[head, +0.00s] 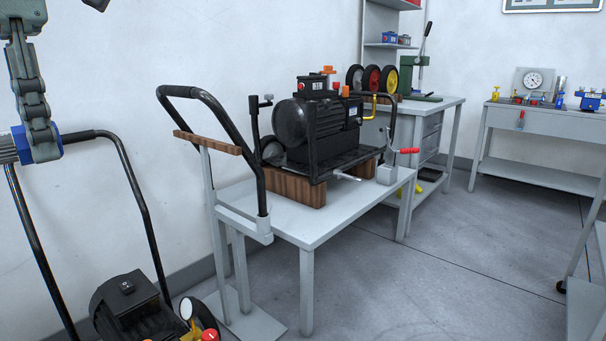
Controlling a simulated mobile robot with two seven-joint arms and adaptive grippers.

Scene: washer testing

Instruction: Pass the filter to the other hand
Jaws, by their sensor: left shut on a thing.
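My left gripper (40,145) hangs down at the left edge of the head view. Its dark grey fingers are shut on the filter (14,147), a grey ribbed cylinder with blue end parts. The filter lies roughly level, and its left end is cut off by the picture edge. The gripper's fingers cover part of it. My right gripper is not in view.
A grey table (345,212) carries a black pressure-washer machine (318,125) on wooden blocks, with a black looped handle at its left. Another black machine (130,305) with a tubular handle stands below the filter. Workbenches (545,118) stand behind. Open floor (440,290) lies right.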

